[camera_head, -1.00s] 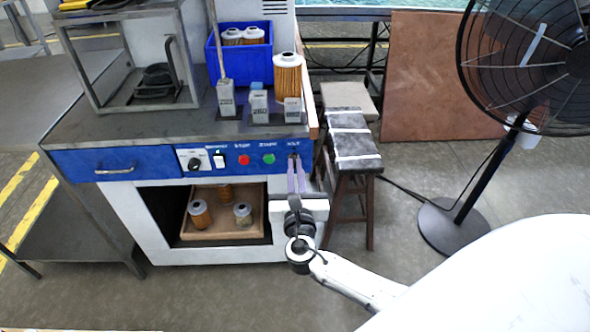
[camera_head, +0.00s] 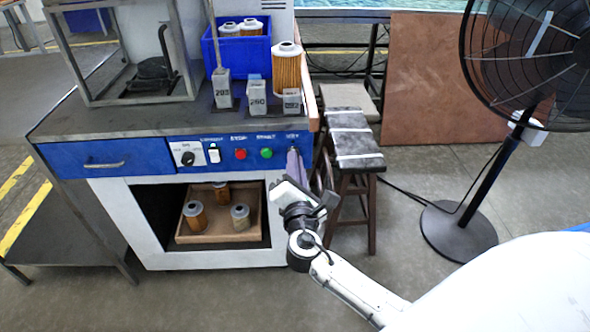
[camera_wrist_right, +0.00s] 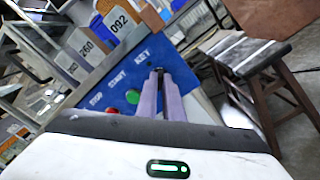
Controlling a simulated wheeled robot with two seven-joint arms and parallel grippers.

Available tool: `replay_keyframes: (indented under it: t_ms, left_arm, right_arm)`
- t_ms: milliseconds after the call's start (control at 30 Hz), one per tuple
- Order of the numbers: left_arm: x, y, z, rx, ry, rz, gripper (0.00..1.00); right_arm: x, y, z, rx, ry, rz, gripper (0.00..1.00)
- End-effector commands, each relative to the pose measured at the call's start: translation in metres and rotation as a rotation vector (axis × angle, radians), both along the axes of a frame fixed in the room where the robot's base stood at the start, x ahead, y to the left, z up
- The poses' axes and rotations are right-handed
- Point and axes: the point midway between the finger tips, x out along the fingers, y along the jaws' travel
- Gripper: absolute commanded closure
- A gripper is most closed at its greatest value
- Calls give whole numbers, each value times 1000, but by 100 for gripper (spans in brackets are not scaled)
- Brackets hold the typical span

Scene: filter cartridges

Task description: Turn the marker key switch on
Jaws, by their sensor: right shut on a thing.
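The marker's blue control panel (camera_head: 225,152) runs along the front of the bench and also shows in the right wrist view (camera_wrist_right: 122,72). The key switch sits under the KEY label at the panel's right end. My right gripper (camera_head: 294,154) is at that spot, rolled over to a slant. In the right wrist view its two purple fingers (camera_wrist_right: 159,76) are close together, with their tips at the panel just below the label. They are shut on the key, which they almost wholly hide. My left gripper is not in view.
Left of the key are a green button (camera_head: 266,153), a red button (camera_head: 240,154), a white rocker switch (camera_head: 214,154) and a black knob (camera_head: 187,158). Numbered blocks and a filter cartridge (camera_head: 286,68) stand above. A stool (camera_head: 352,150) is close on the right.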

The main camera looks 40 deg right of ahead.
Motion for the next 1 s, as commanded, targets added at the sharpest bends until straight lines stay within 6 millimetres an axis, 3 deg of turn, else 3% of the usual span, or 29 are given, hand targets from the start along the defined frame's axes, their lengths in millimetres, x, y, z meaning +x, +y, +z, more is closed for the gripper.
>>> replay_keyframes:
  t_ms: [267,600,1000]
  left_arm:
    - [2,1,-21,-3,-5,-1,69]
    - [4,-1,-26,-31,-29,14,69]
    - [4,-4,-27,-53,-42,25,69]
  right_arm:
    - [-1,0,-5,228,-139,-1,100]
    - [-1,-1,-5,468,-286,-1,100]
    - [0,0,-4,614,-375,0,100]
